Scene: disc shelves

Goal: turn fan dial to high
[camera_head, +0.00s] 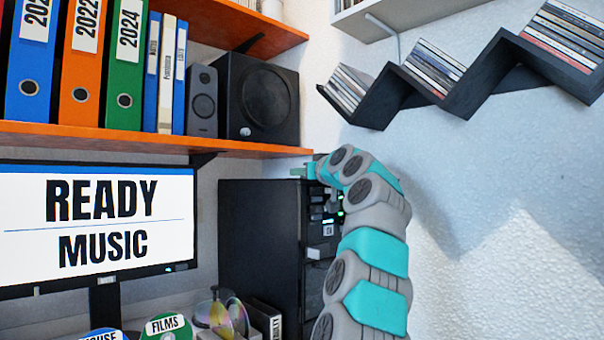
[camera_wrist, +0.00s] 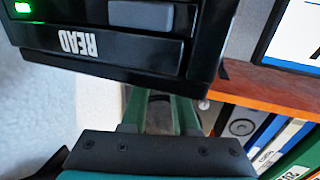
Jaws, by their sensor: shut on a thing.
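The black computer tower (camera_head: 258,235) stands beside the monitor. My gripper (camera_head: 313,168) is at the top front corner of the tower, at the end of my bent arm. In the wrist view, which is upside down, the green fingers of my gripper (camera_wrist: 163,103) reach past the tower's top edge (camera_wrist: 130,78). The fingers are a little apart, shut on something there. The fan dial itself is hidden behind the fingers and the tower's edge, so its setting cannot be read.
An orange shelf (camera_head: 250,146) with binders and a speaker (camera_head: 262,97) runs just above the tower. The monitor (camera_head: 98,225) stands at left. A black zigzag disc shelf (camera_head: 470,95) hangs on the right wall. Discs lie on the desk at lower left.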

